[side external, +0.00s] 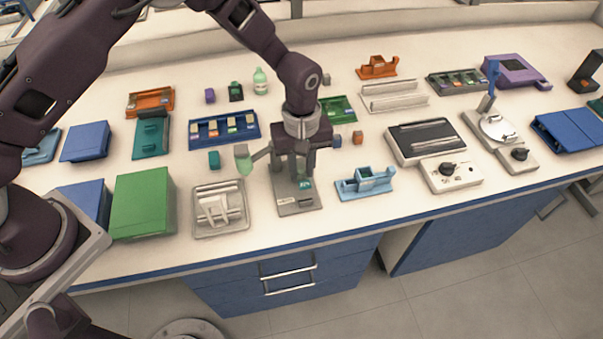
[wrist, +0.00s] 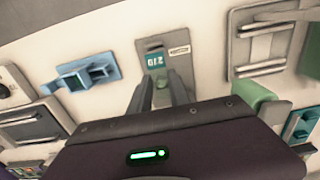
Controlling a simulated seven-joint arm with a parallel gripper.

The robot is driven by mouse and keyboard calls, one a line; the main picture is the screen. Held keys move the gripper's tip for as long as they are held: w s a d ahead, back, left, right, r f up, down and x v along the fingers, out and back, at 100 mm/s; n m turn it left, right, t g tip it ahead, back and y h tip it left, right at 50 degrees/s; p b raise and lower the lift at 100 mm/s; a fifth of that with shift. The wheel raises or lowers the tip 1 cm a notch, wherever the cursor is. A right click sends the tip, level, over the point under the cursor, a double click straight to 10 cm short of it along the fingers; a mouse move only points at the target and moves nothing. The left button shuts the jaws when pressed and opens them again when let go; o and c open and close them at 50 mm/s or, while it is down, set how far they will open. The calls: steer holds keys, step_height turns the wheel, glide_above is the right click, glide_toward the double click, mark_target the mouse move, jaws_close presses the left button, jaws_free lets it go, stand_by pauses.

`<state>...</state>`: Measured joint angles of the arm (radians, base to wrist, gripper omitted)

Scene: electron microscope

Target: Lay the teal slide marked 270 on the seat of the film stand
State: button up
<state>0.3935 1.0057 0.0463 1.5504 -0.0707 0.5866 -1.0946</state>
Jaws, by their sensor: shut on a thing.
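The teal slide marked 270 (wrist: 155,61) shows between and just beyond my fingertips in the wrist view, its number upside down. In the side view it is a small teal patch (side external: 305,184) under my gripper (side external: 294,178). My gripper (wrist: 161,88) is shut on the slide, pointing down over a grey stand (side external: 298,207), which looks like the film stand. The stand's grey plate (wrist: 154,45) with a white label also shows in the wrist view. I cannot tell whether the slide touches the seat, as my fingers hide part of it.
A light-grey tray (side external: 220,220) lies left of the stand and a light-blue holder (side external: 365,184) right. A blue slide rack (side external: 223,134) lies behind.

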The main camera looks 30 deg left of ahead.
steer(key=shift+r, duration=0.3)
